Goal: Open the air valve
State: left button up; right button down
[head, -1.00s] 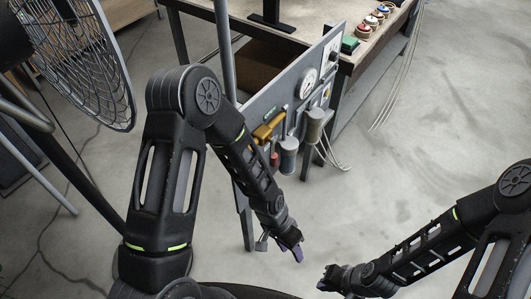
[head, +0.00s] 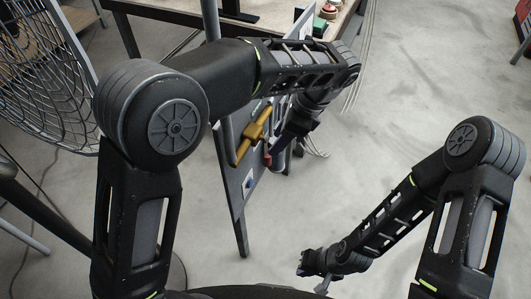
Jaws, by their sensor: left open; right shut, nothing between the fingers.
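The yellow air valve (head: 256,132) is on the grey panel (head: 238,195) in the middle of the head view, its long handle slanting up to the right. My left arm reaches over the panel and bends back down. My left gripper (head: 276,150) is open, just right of and slightly below the valve in the picture. No contact with the handle can be made out. The arm and wrist hide the panel's gauge and most of its right part. My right gripper (head: 302,265) is shut and empty, low over the floor to the right.
A fan with a wire cage (head: 45,70) stands at the left. A small red part (head: 268,160) shows below the valve. The floor at the right is largely clear.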

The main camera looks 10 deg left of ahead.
pick_arm(q)
jog(key=shift+b+x, duration=0.35)
jog(key=shift+x, duration=3.6)
jog(key=shift+d, duration=0.1)
jog(key=shift+c, duration=0.2)
grip_shut()
